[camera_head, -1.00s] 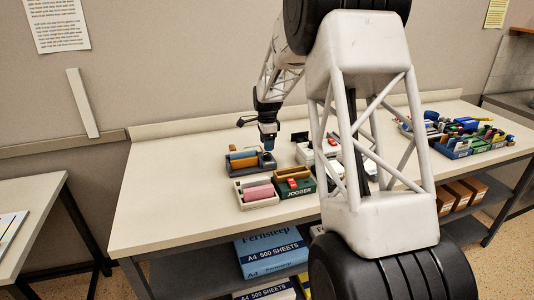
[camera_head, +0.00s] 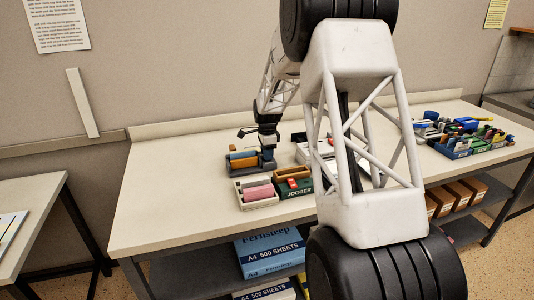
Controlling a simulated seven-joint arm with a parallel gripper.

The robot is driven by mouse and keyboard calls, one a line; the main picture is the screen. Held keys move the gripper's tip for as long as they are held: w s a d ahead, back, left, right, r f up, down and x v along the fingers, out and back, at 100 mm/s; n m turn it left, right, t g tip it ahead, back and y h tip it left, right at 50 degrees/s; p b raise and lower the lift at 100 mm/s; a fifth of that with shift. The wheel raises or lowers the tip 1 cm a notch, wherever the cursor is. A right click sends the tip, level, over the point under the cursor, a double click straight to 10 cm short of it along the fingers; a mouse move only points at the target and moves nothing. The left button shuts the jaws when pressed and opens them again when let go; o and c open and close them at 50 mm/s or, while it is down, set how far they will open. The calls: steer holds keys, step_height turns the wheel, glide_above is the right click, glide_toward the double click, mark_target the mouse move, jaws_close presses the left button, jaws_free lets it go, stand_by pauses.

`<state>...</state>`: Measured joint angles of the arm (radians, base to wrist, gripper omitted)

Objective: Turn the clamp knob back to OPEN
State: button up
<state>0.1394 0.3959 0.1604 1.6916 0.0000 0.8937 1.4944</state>
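My gripper (camera_head: 267,146) points down at the right end of a dark device with orange and tan rollers (camera_head: 243,160), on the middle of the table. The gripper hides that end of the device. I cannot make out a clamp knob or any OPEN mark; a knob may be behind the gripper. The fingers are too small and dark here to show whether they are open or shut, or whether they touch anything.
In front stand a pale tray with a pink roller (camera_head: 257,193) and a green box marked JOGGER (camera_head: 294,184). A white device (camera_head: 315,150) is to the right, partly behind my arm. Bins of coloured items (camera_head: 457,146) stand farther right. The table's left part is clear.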

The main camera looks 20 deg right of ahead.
steer(key=c, duration=0.3)
steer(key=shift+n, duration=1.6)
steer(key=o, duration=0.9)
